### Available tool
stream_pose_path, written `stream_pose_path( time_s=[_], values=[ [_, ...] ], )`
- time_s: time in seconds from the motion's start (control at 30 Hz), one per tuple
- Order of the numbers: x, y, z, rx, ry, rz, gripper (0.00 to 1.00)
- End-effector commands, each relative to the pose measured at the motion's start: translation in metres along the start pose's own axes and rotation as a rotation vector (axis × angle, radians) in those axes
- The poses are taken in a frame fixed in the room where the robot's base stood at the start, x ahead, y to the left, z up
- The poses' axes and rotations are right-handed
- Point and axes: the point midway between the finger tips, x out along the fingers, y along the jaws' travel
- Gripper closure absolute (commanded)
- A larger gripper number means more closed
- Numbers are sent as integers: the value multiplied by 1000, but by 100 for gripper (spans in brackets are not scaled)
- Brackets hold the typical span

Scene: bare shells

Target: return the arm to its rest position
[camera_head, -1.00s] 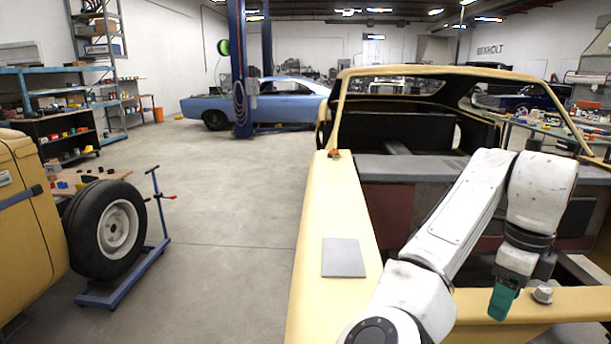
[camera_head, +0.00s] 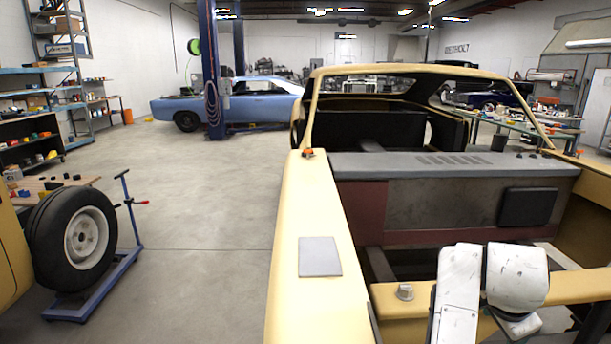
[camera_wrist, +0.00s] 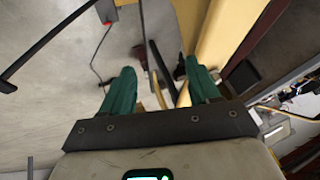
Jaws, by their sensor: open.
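My arm (camera_head: 461,290) shows low at the right in the head view, folded down at the front crossbar of the yellow car shell. In the head view my gripper's fingers are out of sight. In the wrist view my gripper (camera_wrist: 160,66) has its two green fingers spread apart. Nothing is between the fingertips; the floor and some blurred parts show beyond them.
The yellow car shell (camera_head: 297,230) stands close in front, with a grey plate (camera_head: 320,256) on its fender and a bolt (camera_head: 405,292) on the crossbar. A wheel (camera_head: 84,238) by a blue stand (camera_head: 98,296) is at left. Open floor lies between.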

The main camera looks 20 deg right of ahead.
Motion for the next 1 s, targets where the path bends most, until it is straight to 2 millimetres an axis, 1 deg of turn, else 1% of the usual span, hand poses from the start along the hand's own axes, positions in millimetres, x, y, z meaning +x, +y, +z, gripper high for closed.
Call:
stream_pose_path(
  time_s=[0.03, 0.17, 0.27, 0.37, 0.4, 0.47, 0.5, 0.57, 0.6, 0.67, 0.7, 0.8, 0.83, 0.9, 1.0],
  values=[
    [6, 7, 5, -90, 15, -18, 39],
    [17, 20, 26, -341, 31, -82, 39],
    [24, 34, 51, -559, 29, -135, 39],
    [31, 54, 82, -788, 9, -196, 39],
    [33, 63, 97, -879, -4, -222, 39],
    [34, 79, 119, -1012, -30, -263, 39],
    [35, 90, 135, -1099, -51, -294, 39],
    [34, 109, 159, -1222, -88, -342, 39],
    [32, 122, 175, -1300, -113, -377, 39],
    [28, 143, 199, -1406, -157, -431, 39],
    [24, 156, 214, -1468, -185, -469, 39],
    [13, 189, 247, -1600, -257, -560, 39],
    [24, 204, 242, -1600, -291, -498, 39],
    [36, 234, 239, -1611, -358, -407, 39],
    [47, 269, 236, -1622, -434, -312, 39]
  ],
)
